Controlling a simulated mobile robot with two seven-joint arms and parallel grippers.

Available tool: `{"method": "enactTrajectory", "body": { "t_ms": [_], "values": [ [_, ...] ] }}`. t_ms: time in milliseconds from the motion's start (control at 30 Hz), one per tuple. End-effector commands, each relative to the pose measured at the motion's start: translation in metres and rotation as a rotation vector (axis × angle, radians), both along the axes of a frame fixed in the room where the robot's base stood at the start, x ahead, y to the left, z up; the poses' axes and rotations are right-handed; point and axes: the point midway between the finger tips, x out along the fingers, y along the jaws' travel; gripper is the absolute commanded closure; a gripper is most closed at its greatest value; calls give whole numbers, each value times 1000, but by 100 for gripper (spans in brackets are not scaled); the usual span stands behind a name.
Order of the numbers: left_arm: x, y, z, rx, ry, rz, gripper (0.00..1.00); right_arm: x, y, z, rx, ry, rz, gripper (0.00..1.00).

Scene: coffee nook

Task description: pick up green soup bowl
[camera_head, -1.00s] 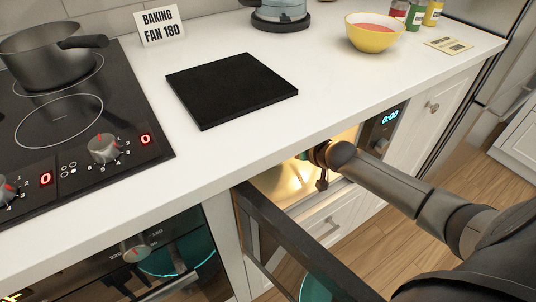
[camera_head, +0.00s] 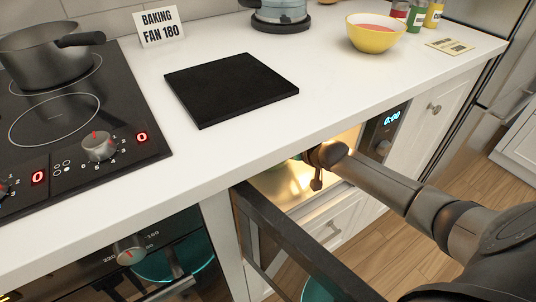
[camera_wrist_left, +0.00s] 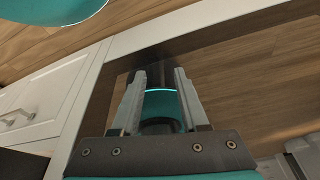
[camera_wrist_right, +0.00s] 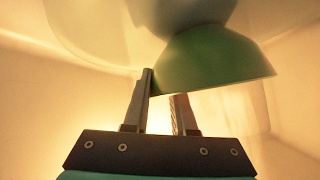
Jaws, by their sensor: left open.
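The green soup bowl (camera_wrist_right: 215,62) is in the upper middle of the right wrist view, inside the lit compartment, under a blurred rounded pale green shape. My right gripper (camera_wrist_right: 163,86) is at its lower left edge. One finger overlaps the front of the bowl, and the other finger's tip is hidden behind it. A gap shows between the fingers, but whether they press on the bowl wall is unclear. In the head view my right arm reaches into the compartment and its fingers are hidden.
The microwave (camera_head: 385,125) under the counter has its dark door (camera_head: 290,240) swung open. On the counter are a black board (camera_head: 232,88), a yellow bowl (camera_head: 376,38) and a sign (camera_head: 159,27). A pot (camera_head: 45,55) stands on the hob at left.

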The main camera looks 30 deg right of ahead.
Motion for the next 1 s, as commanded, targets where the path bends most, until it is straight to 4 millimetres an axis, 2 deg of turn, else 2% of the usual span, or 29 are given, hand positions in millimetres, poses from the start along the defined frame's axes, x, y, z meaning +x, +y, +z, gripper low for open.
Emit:
{"method": "enactTrajectory", "body": {
  "t_ms": [33, 167, 1000],
  "values": [
    [0, 0, 0, 0, 0, 0, 56, -1, -1, -1, -1, 4, -2, 85],
    [0, 0, 0, 0, 0, 0, 56, -1, -1, -2, -2, 5, -2, 100],
    [0, 0, -1, 0, 1, 0, 56, -3, -2, -5, -7, 14, -1, 100]
  ]
}}
